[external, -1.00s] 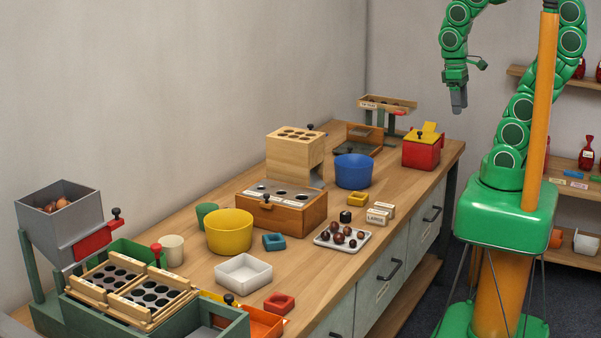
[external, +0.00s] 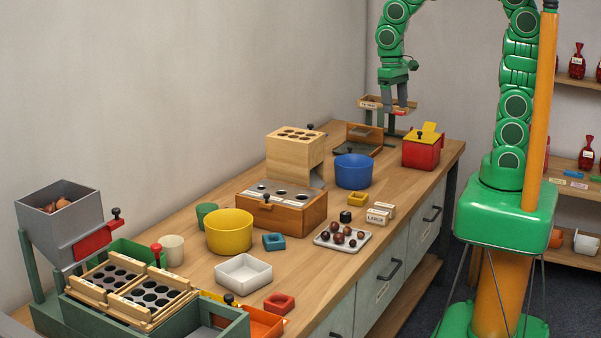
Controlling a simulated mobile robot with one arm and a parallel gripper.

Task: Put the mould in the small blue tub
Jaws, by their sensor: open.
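The blue tub (external: 353,172) is round, open-topped and stands on the bench right of the wooden block with holes. Three small square frames with hollow centres look like moulds: a yellow one (external: 357,199) just in front of the blue tub, a blue one (external: 274,242) right of the yellow tub, and a red one (external: 280,303) near the front edge. The frames do not show which one is meant. My gripper (external: 395,108) is open and empty, pointing down, in the air above the far part of the bench. It overlaps the small raised stand in the picture.
A larger yellow tub (external: 229,232), a white tray (external: 243,272), a wooden box with holes (external: 282,211) and a plate with chestnuts (external: 343,237) stand on the bench. A red box (external: 422,150) stands at the far right. Bare wood lies along the right edge.

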